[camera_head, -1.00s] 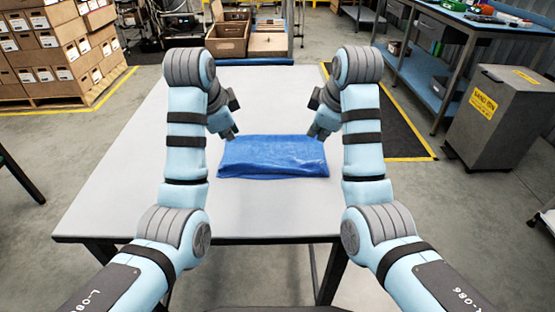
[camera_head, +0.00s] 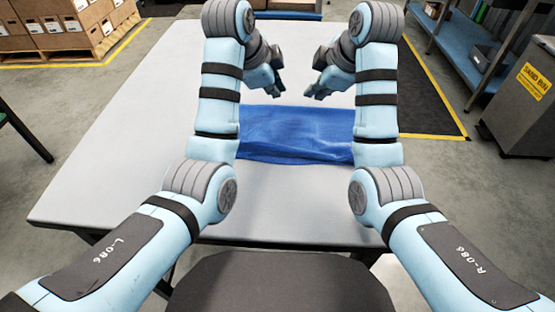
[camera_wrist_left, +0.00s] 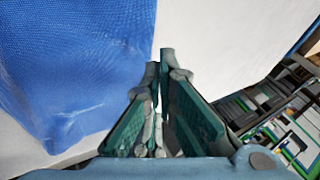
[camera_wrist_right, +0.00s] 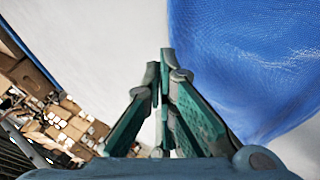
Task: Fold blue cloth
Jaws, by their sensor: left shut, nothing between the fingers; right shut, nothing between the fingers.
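The blue cloth (camera_head: 295,135) lies as a wide, low bundle on the white table. My forearms cover its left and right ends in the head view. It also shows at the left in the left wrist view (camera_wrist_left: 75,60) and at the right in the right wrist view (camera_wrist_right: 245,60). My left gripper (camera_head: 281,90) is just beyond the cloth's far edge in the head view, shut and empty. My right gripper (camera_head: 312,95) is close to its right, also shut and empty. In both wrist views the fingertips point past the cloth, over bare white tabletop.
The white table (camera_head: 120,160) is otherwise bare, with free room left of the cloth. Stacked cartons (camera_head: 60,25) stand at the far left. A grey sand bin (camera_head: 520,100) and a blue shelf bench (camera_head: 470,50) stand at the right, off the table.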

